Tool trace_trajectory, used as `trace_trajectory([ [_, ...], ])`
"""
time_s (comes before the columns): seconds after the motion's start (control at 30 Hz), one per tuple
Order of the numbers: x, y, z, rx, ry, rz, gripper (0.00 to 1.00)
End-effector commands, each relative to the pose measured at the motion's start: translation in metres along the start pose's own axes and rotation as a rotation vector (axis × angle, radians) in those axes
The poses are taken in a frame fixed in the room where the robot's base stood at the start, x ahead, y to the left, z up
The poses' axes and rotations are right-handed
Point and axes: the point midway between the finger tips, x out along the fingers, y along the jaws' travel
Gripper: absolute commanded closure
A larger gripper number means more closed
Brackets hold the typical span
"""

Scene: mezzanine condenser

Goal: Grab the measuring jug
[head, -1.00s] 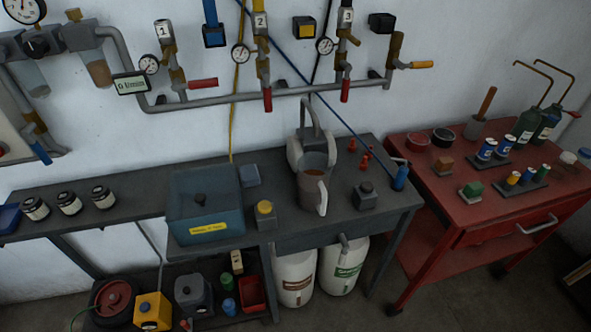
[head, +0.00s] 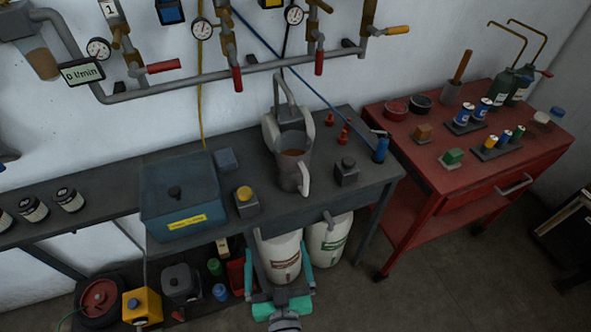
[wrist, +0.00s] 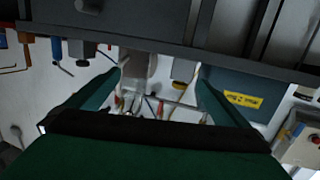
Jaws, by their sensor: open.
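The measuring jug (head: 290,178) is a grey, see-through vessel with a pale handle on its front right side and brown contents. It stands upright on the dark bench under a pale, hooped fixture (head: 270,131). My gripper (head: 278,262) is open and empty, low in the head view, in front of the bench and below the jug. Its two teal fingers (wrist: 158,78) spread apart in the wrist view, which is upside down. A pale shape between them there seems to be the jug (wrist: 138,66), partly cut off by the bench edge.
A blue-grey box (head: 185,195) and a yellow-topped block (head: 245,201) stand left of the jug. A dark block (head: 347,172) stands to its right. White containers (head: 325,240) sit under the bench. The red cart (head: 450,190) is at right.

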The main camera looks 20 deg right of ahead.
Motion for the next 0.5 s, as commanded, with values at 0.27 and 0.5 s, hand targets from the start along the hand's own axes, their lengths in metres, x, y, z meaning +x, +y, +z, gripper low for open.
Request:
trace_trajectory([
  [0.27,0.083,0.033,-0.065,0.014,0.063,0.095,0.00],
  [0.5,0.122,0.060,-0.108,0.030,0.091,0.161,0.00],
])
